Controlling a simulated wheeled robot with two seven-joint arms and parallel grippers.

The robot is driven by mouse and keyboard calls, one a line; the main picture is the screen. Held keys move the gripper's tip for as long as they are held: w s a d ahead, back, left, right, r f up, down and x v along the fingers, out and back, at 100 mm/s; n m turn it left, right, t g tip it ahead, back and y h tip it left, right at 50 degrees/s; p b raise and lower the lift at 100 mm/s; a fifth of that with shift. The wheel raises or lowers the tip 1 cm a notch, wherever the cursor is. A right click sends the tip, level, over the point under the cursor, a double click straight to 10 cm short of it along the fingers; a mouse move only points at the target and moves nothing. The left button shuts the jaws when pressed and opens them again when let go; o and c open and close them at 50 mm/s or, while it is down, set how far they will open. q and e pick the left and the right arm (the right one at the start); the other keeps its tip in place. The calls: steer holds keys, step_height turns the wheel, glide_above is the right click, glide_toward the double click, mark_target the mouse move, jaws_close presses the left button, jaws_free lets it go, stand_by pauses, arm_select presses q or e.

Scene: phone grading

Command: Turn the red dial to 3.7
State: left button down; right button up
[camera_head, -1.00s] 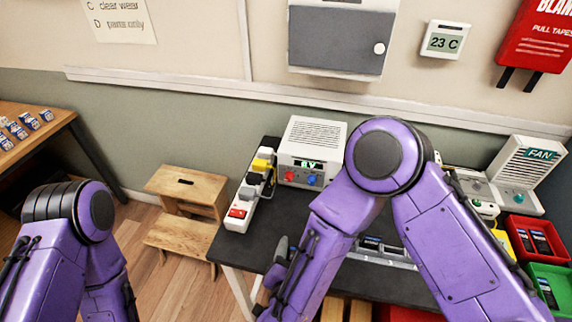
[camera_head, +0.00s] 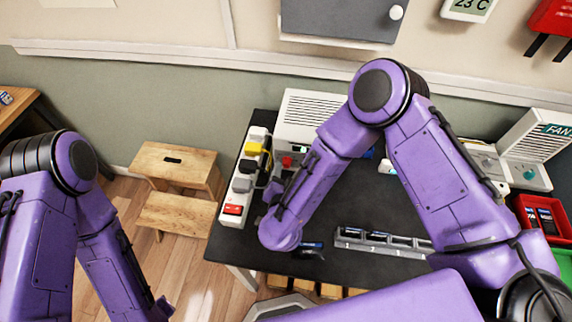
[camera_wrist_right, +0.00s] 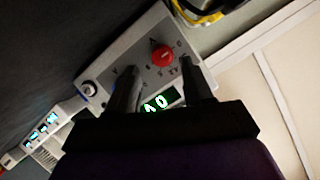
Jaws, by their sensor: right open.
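The red dial (camera_head: 287,161) is on the front of a white box (camera_head: 309,110) with a vented top at the back left of the black table. In the right wrist view the dial (camera_wrist_right: 161,56) lies between and just beyond the open fingertips of my right gripper (camera_wrist_right: 158,68); I cannot tell if either finger touches it. A lit green display (camera_wrist_right: 162,101) sits beside the dial, partly hidden by the gripper, and its full reading is unclear. In the head view my right gripper (camera_head: 274,189) is small, dark and partly hidden by my forearm. My left gripper is out of view.
A power strip (camera_head: 241,185) with plugs stands left of the white box. A grey rack (camera_head: 383,243) holding phones lies mid-table, with a dark phone (camera_head: 312,249) near my right arm. A fan unit (camera_head: 530,150) and a red bin (camera_head: 541,205) are at right.

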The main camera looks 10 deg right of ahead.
mark_target(286, 166)
steer(key=x, duration=0.3)
steer(key=shift+a+f, duration=0.1)
steer(key=shift+a, duration=0.05)
steer(key=shift+s, duration=0.2)
steer(key=shift+w, duration=0.1)
jaws_close()
steer(key=m+b, duration=0.1)
steer(key=m+t+y+b, duration=0.1)
steer(key=m+b, duration=0.1)
steer(key=shift+f+y, duration=0.2)
steer(key=shift+y, duration=0.1)
steer(key=shift+m+t+y+b, duration=0.4)
steer(key=shift+m+t+b, duration=0.2)
steer(key=shift+m+b, duration=1.1)
steer(key=shift+b, duration=0.05)
steer(key=shift+r, duration=0.1)
